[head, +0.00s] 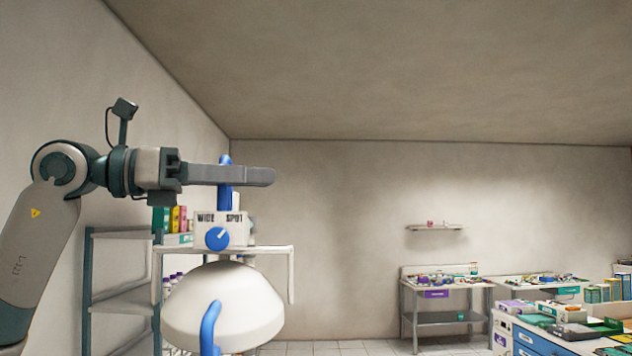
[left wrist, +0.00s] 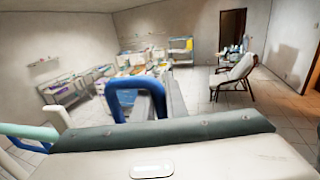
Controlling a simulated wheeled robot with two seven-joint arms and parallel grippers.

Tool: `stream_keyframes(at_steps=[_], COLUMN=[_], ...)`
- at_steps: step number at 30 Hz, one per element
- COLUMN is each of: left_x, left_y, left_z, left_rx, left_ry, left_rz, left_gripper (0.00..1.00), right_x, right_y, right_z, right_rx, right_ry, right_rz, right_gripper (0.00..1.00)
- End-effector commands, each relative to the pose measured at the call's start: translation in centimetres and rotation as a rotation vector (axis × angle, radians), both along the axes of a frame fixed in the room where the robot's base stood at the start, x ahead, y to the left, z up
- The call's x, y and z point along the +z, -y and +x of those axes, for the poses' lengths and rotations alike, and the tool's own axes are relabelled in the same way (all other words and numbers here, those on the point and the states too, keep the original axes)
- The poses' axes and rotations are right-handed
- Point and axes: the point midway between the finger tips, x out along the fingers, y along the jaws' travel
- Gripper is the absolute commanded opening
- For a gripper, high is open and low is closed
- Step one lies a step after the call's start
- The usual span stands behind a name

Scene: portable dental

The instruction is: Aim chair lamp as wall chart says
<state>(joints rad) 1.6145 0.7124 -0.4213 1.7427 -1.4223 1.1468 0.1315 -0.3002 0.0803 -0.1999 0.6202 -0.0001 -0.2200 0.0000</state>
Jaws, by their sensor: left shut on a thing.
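The chair lamp (head: 224,305) has a white dome with a blue handle (head: 210,328) at its front. Above the dome is a white box (head: 205,222) marked WIDE and SPOT, with a blue knob (head: 217,238). The knob's white mark points up and right, toward SPOT. My left gripper (head: 262,176) is shut on the upper blue handle (head: 225,196), above the box. That handle's loop shows large in the left wrist view (left wrist: 125,88). No wall chart is seen in either view. My right gripper is not in view.
A grey shelf rack (head: 118,297) stands behind the lamp at left. A workbench (head: 446,287) with small items is at the back wall, below a small wall shelf (head: 435,228). A blue-drawered cabinet (head: 540,343) is at right. The left wrist view shows a reclining chair (left wrist: 236,76) and a doorway (left wrist: 232,32).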

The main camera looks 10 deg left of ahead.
Motion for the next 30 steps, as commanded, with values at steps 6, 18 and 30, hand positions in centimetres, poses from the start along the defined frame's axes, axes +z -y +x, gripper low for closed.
stream_keyframes(at_steps=[6,18,30], left_x=[0.2,0.1,0.0], left_y=[-7.0,-14.1,-14.8], left_z=[-2.1,-3.8,-3.9], left_rx=[-0.1,-0.109,-0.111], left_ry=[-0.003,0.001,0.0], left_rz=[-0.003,0.001,0.005], left_gripper=[0.0,0.0,0.0], right_x=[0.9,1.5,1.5], right_y=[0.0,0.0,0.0], right_z=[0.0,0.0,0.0], right_rx=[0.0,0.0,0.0], right_ry=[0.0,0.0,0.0], right_rz=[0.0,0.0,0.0], right_gripper=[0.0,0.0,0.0])
